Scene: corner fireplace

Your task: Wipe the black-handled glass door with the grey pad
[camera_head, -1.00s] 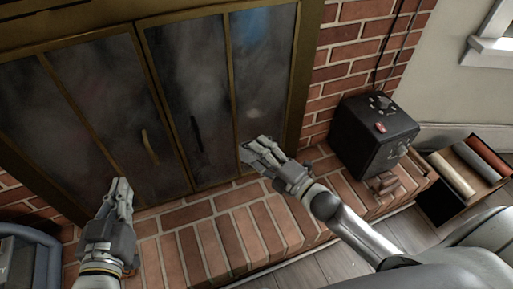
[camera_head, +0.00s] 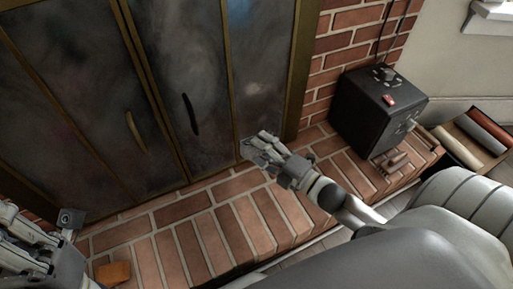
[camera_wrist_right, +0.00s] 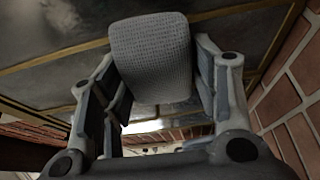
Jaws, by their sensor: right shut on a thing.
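The black-handled glass door (camera_head: 185,75) stands in a brass frame, its glass hazy with grey smears. Its black handle (camera_head: 191,114) is upright. My right gripper (camera_head: 256,148) is at the lower right of the glass, right of the handle. It is shut on the grey pad (camera_wrist_right: 152,55), a textured pad that fills the space between its fingers in the wrist view. The pad appears close to the glass; I cannot tell if it touches. My left gripper (camera_head: 48,232) is at the lower left, partly cut off, its opening unclear.
A brass-handled door (camera_head: 75,100) stands on the left. An orange block (camera_head: 113,273) lies on the brick hearth (camera_head: 190,235) near my left gripper. A black box (camera_head: 372,112) with a red item on top stands right, beside a crate of rolls (camera_head: 470,145).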

